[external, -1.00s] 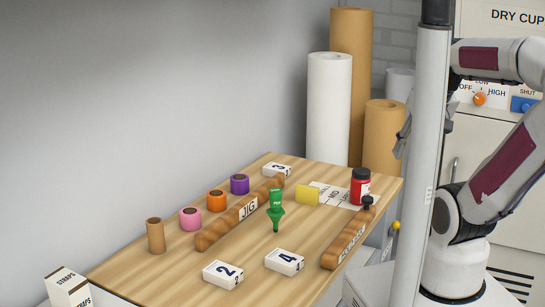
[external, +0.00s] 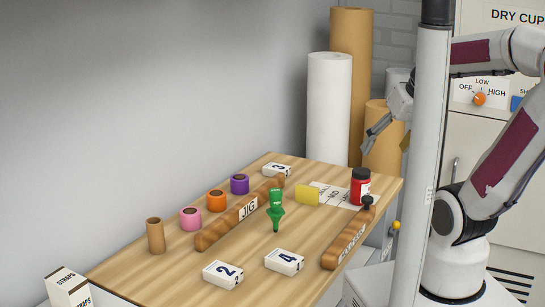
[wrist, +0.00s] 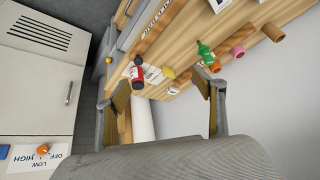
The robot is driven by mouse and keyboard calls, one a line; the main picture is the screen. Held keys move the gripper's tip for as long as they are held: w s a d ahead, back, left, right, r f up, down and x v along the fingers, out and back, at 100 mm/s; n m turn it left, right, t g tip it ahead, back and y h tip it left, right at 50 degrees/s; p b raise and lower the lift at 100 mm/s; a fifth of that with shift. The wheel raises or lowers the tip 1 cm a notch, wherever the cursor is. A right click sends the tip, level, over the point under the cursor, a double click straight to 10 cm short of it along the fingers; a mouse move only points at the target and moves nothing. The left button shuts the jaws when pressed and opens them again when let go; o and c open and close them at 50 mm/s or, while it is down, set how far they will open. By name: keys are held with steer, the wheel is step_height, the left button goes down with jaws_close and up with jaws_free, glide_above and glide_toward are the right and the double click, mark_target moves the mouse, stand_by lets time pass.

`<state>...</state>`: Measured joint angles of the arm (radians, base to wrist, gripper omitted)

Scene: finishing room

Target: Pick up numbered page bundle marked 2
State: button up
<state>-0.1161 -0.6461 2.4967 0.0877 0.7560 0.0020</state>
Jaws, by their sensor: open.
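The page bundle marked 2 (external: 223,273) is a white block lying flat near the front edge of the wooden table (external: 130,268). Bundle 4 (external: 284,261) lies to its right, and bundle 3 (external: 276,170) lies at the far end. My gripper (external: 384,138) is above and beyond the table's far right corner, well away from bundle 2, partly behind a grey post. In the wrist view, my gripper (wrist: 162,95) is open with nothing between its fingers. A white block (wrist: 217,4) is cut by that view's top edge; its number cannot be read.
Coloured rolls (external: 216,200) line the wall side. Tall paper rolls (external: 329,110) stand behind. The grey post (external: 420,170) rises at right.

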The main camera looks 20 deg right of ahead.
steer(key=w+a+f+n+y, duration=0.1)
steer(key=w+a+y, duration=0.15)
steer(key=a, duration=0.45)
steer(key=w+a+f+y, duration=0.1)
steer(key=w+a+f, duration=0.1)
steer(key=w+a, duration=0.35)
steer(key=n+t, duration=0.1)
steer(key=t, duration=0.2)
glide_above(234, 280)
step_height(234, 280, down, 18)
steer(key=shift+r, duration=0.25)
steer(key=s, duration=0.1)
steer(key=s+f+t, duration=0.1)
steer(key=s+f+n+t, duration=0.1)
steer(key=shift+s+d+f, duration=0.1)
steer(key=shift+s+f, duration=0.15)
steer(key=shift+s+d+f+n+t, duration=0.2)
steer(key=shift+s+n+t, duration=0.2)
steer(key=shift+s, duration=0.25)
steer(key=shift+x, duration=1.25)
